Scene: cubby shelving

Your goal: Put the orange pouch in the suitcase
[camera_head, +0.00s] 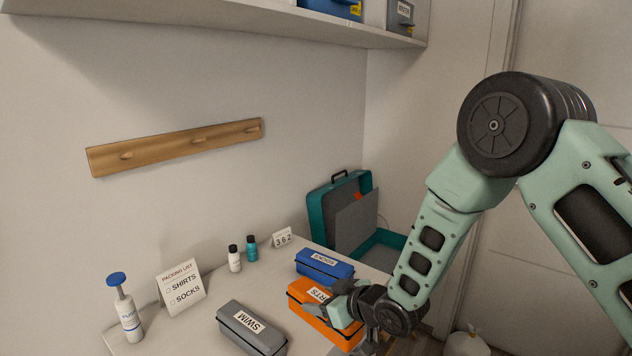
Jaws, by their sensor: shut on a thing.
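The orange pouch (312,317) lies on the white table between a blue pouch and a grey pouch. Its white label is partly hidden and shows the letters "RTS". My gripper (338,308) is at the pouch's right part and is shut on it. The arm covers part of the pouch's right end.
The blue pouch (324,264) and the grey pouch (251,330), labelled "SWIM", flank the orange one. A packing list card (181,287), a pump bottle (127,312), two small bottles (242,254) and a "362" tag (282,238) stand on the table (205,318). A shelf (240,18) hangs above.

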